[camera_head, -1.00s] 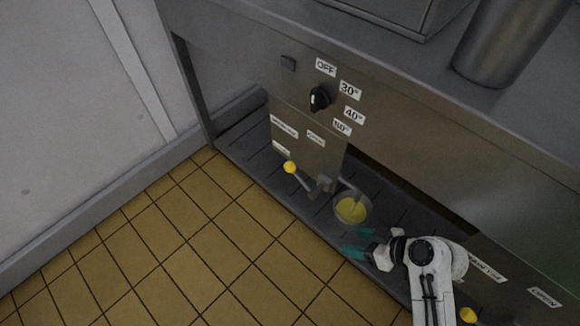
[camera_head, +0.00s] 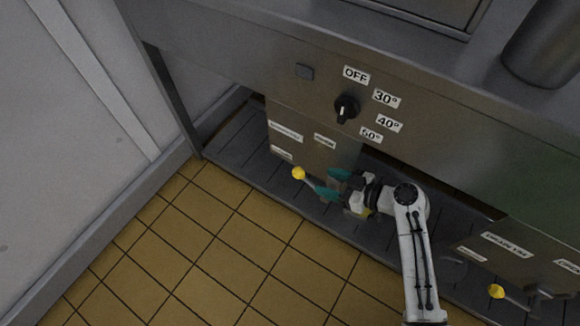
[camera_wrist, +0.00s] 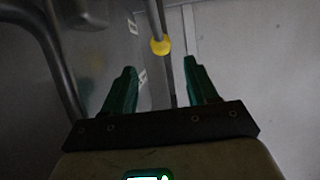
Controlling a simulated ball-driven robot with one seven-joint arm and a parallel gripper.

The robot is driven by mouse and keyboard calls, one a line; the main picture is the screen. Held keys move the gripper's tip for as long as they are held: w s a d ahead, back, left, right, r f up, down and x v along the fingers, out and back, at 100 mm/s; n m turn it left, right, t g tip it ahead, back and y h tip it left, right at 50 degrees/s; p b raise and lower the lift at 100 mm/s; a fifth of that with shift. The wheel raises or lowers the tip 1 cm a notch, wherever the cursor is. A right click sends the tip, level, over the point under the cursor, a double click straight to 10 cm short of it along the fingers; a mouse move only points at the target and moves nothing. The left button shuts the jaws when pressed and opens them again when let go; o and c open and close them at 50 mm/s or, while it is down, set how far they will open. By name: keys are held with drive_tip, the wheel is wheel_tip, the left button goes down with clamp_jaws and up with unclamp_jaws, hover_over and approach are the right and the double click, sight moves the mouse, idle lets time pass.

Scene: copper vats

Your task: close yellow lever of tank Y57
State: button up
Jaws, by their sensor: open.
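A lever with a round yellow knob (camera_head: 298,173) sticks out at the front of the left tank (camera_head: 310,145), low under the counter. The tank's labels are too small to read, so I cannot tell whether it is Y57. My gripper (camera_head: 332,184) has teal fingers and is open, just right of the knob, beside the lever's arm. In the wrist view the knob (camera_wrist: 160,46) shows beyond and between the two fingertips (camera_wrist: 158,68), apart from them. My gripper hides the lever's base and most of the drain area behind it.
A second yellow-knobbed lever (camera_head: 496,291) is on another tank at the lower right. A black dial (camera_head: 346,109) with temperature labels sits on the steel counter front (camera_head: 430,140) above. The tiled floor (camera_head: 190,260) at the left is free.

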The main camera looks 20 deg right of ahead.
sight(304, 175)
drive_tip(key=b+x, duration=0.3)
drive_tip(key=x, duration=0.7)
drive_tip(key=shift+w+a+f, duration=0.2)
drive_tip(key=shift+w, duration=0.05)
clamp_jaws()
